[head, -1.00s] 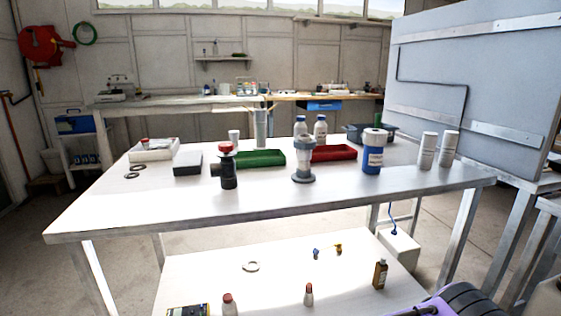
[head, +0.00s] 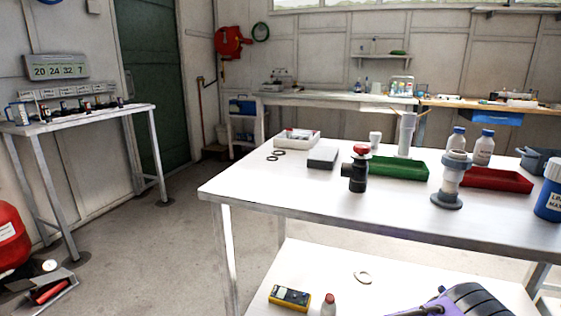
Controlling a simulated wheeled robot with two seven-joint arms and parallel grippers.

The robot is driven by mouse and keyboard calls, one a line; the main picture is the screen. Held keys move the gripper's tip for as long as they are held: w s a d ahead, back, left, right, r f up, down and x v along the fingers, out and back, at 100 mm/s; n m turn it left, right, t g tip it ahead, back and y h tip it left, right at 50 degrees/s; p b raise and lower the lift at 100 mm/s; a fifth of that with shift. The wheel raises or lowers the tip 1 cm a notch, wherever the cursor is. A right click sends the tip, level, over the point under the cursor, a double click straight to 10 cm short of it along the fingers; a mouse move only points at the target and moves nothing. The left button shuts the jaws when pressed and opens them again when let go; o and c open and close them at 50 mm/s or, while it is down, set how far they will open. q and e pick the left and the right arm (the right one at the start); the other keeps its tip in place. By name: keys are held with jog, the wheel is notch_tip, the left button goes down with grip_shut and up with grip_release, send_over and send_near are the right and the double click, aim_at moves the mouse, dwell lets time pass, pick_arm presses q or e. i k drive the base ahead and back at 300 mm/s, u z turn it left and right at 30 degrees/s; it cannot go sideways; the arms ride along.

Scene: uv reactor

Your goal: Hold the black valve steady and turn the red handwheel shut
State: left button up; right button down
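The black valve (head: 358,178) stands upright on the white table (head: 300,197), left of the table's middle. The red handwheel (head: 362,150) sits on top of it. A short black side port points left from the valve. Neither the valve nor the handwheel is touched by anything. I see no gripper fingers in the head view.
A grey-white fitting (head: 449,183) stands to the right, before a red tray (head: 497,180). Open floor (head: 160,240) lies left of the table.

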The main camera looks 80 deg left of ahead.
aim_at(360, 148)
jog(key=u, duration=2.05)
